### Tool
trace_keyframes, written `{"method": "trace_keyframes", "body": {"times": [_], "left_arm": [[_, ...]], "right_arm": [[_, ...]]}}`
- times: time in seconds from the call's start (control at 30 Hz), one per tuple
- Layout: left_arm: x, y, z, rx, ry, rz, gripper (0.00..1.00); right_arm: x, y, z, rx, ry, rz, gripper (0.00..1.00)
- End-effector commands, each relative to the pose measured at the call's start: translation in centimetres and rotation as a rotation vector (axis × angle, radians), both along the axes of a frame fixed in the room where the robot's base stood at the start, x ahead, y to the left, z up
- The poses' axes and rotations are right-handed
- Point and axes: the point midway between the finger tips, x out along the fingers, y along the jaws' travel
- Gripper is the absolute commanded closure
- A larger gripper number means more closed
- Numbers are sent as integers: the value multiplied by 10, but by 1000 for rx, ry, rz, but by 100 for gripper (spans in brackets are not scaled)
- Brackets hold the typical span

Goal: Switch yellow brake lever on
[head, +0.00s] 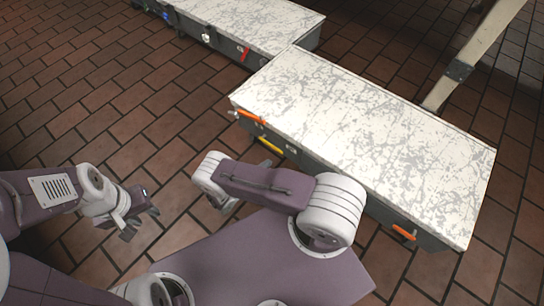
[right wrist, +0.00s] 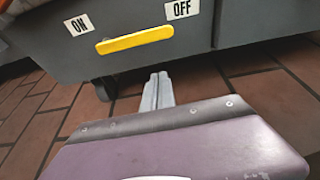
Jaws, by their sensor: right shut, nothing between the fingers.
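The yellow brake lever (right wrist: 135,40) is a bar on the dark grey side of a cart in the right wrist view. It tilts slightly, right end higher, between an ON label (right wrist: 79,25) at left and an OFF label (right wrist: 182,9) at right. In the head view the lever (head: 270,145) shows under the table's left edge, beyond my right arm. My right gripper (right wrist: 158,76) is shut and empty, its tips just below the lever in the picture and apart from it. My left gripper (head: 139,224) hangs over the floor at left, away from the lever; its jaw gap is unclear.
The cart's white worn top (head: 370,140) fills the right of the head view. Orange handles (head: 250,115) (head: 404,232) stick out at its corners. A second white-topped cart (head: 250,22) adjoins behind. Brick floor (head: 120,90) at left is clear.

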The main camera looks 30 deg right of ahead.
Motion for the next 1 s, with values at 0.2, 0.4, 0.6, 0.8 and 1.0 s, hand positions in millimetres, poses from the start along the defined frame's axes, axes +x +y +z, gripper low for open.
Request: {"method": "trace_keyframes", "body": {"times": [0.2, 0.4, 0.6, 0.8, 1.0], "left_arm": [[0, 0, -25, 0, 0, 0, 63], [0, 0, -25, 0, 0, 0, 63], [0, 0, -26, 0, 0, 0, 63], [0, 0, -25, 0, 0, 0, 63], [0, 0, -23, 0, 0, 0, 63]], "right_arm": [[17, -42, -21, 1, 0, -5, 100], [18, -38, 16, 2, -2, 1, 100], [17, -38, 25, 1, -1, 1, 100], [17, -38, 26, 0, 0, 1, 100], [13, -38, 28, -11, 24, 1, 100]]}}
